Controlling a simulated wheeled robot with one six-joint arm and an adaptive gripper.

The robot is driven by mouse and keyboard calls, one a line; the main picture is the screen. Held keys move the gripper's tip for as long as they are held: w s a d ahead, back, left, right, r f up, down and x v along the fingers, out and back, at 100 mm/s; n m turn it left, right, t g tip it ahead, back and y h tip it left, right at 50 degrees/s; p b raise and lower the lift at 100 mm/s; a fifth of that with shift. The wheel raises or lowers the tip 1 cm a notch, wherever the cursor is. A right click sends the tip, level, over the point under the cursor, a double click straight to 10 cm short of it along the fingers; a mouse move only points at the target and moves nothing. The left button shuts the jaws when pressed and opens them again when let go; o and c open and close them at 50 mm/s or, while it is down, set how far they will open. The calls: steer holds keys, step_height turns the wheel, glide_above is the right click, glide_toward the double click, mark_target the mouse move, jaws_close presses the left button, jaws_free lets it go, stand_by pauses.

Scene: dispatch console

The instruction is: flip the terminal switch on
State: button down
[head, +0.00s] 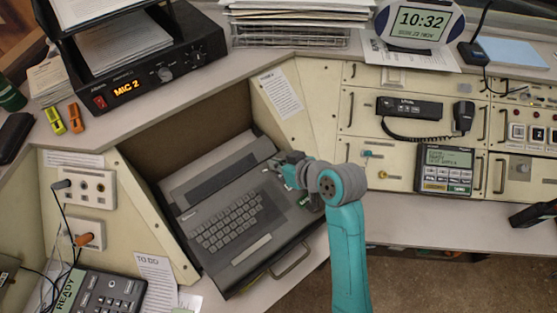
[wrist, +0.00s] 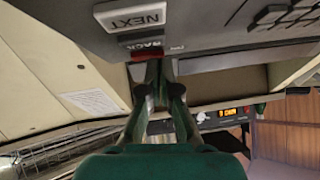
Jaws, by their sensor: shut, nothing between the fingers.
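The terminal (head: 232,215) is a grey keyboard unit in the console recess, with a dark strip along its back part. My gripper (head: 276,165) is over the terminal's right back part and hides some of it. In the wrist view, my gripper (wrist: 156,66) is shut and empty, its fingertips close to a small red part (wrist: 146,53) on the terminal's dark casing (wrist: 65,22). This red part may be the switch; its position cannot be told, nor whether the fingertips touch it. A light label reading NEXT (wrist: 137,17) is beside it.
The recess has beige side walls (head: 294,108) close to the arm. A metal handle (head: 291,262) is at its front. A black MIC 2 unit (head: 140,85) stands behind left. A handset panel (head: 410,108) and a small display unit (head: 447,168) are on the right.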

steer(key=shift+f, duration=0.1)
steer(key=shift+a+f, duration=0.1)
steer(key=shift+f, duration=0.1)
stand_by(0.4)
